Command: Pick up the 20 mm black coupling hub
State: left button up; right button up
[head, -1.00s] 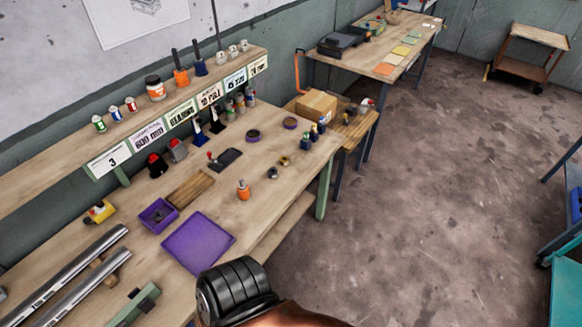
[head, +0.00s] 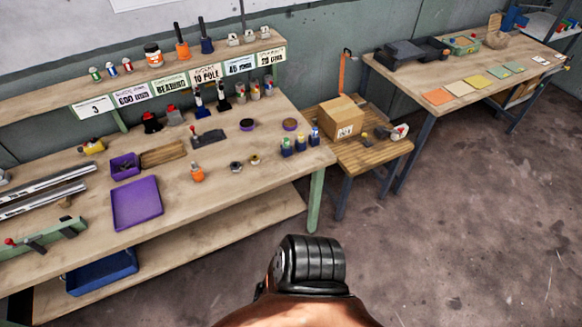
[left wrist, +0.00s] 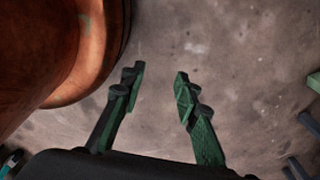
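Two small round parts stand on the workbench (head: 215,185) in the head view: a dark grey one (head: 236,166) and a brass-toned one (head: 255,159) to its right. The dark one may be the black coupling hub, but it is too small to be sure. A dark item (head: 124,164) also lies in the small purple bin (head: 115,173). My left gripper (left wrist: 160,76) is open and empty in the left wrist view, over bare floor and away from the bench top. My right gripper is not in view.
A blue tray (head: 102,273) is on the lower shelf. A cardboard box (head: 340,118) sits on a low side table. The floor (head: 440,240) in front is clear.

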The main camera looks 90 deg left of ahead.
aim_at(235, 166)
jog(key=z, duration=0.05)
jog(key=i, duration=0.9)
jog(key=u, duration=4)
